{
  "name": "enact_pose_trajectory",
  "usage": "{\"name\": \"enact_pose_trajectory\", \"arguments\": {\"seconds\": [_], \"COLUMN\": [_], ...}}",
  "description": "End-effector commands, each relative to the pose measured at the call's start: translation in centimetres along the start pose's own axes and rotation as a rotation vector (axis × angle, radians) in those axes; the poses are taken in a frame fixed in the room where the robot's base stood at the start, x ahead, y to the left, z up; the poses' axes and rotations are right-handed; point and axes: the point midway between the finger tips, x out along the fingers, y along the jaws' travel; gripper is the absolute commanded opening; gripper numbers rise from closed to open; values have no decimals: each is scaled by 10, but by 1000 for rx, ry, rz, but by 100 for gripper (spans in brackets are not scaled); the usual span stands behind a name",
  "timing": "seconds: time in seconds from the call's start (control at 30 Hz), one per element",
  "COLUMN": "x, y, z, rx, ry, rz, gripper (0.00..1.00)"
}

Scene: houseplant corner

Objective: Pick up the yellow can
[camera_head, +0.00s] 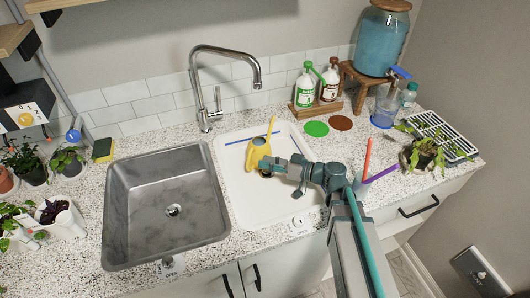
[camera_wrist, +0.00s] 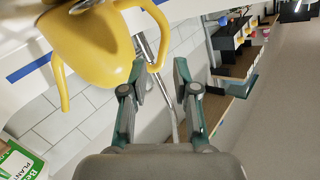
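The yellow can (camera_head: 256,153) is a small watering can. It is over the white basin (camera_head: 245,205), with a long thin part pointing up toward the back. In the wrist view the yellow can (camera_wrist: 92,45) fills the upper left, with a curved handle (camera_wrist: 161,35) reaching toward the gap between my fingers. My gripper (camera_head: 272,164) is at the can's right side in the head view. In the wrist view my gripper (camera_wrist: 160,76) is open, with the handle's lower end close to the left fingertip. Contact cannot be told.
A steel sink (camera_head: 165,205) is left of the basin, with a tall faucet (camera_head: 205,85) behind. An orange stick (camera_head: 367,158) and a potted plant (camera_head: 425,152) are right of my arm. Small pots line the left.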

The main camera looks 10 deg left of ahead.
Motion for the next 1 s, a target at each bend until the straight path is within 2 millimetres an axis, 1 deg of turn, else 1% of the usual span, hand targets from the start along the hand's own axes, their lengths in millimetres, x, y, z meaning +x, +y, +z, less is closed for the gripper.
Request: {"name": "enact_pose_trajectory", "arguments": {"seconds": [0.13, 0.37, 0.6, 0.67, 0.73, 0.93, 0.97, 1.0], "x": [15, 30, 61, 67, 70, 70, 70, 70], "y": [0, -2, -3, -3, -4, -4, -4, -3], "z": [-2, -3, -3, -2, -1, 0, 0, 0], "rx": [0, 2, 2, 1, 1, 1, 1, 1], "ry": [0, 0, -1, -1, -1, 0, 0, 0], "rz": [-1, -1, -2, -1, -1, 0, 0, 0], "gripper": [29, 29, 29, 29, 29, 29, 26, 19]}}
